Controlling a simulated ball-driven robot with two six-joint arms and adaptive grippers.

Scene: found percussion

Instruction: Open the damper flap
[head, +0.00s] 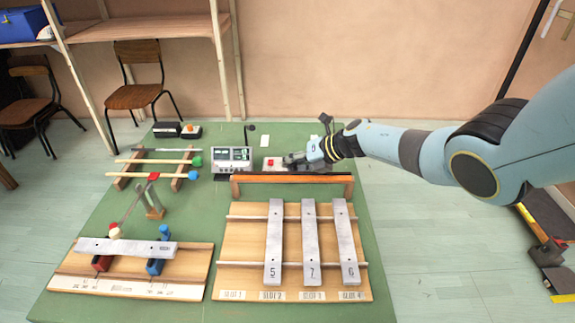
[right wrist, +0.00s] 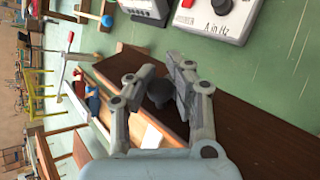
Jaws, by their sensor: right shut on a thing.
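The damper flap appears to be the long dark brown board behind the bars in the head view (head: 255,175); it fills the lower right of the right wrist view (right wrist: 255,135). A dark round knob (right wrist: 159,91) stands on it. My right gripper (head: 294,160) reaches in from the right over the board. In the right wrist view its fingers (right wrist: 160,82) are shut on the knob, one on each side. In the head view the gripper hides the knob. I cannot tell the flap's exact angle. My left gripper is not in view.
Three numbered grey bars (head: 311,240) lie on a wooden frame in front of the board. A meter box (head: 233,160) and a box with a red button (head: 271,163) stand behind it. A bar on a stand (head: 125,248) and mallets (head: 150,161) are at left on the green table (head: 375,295).

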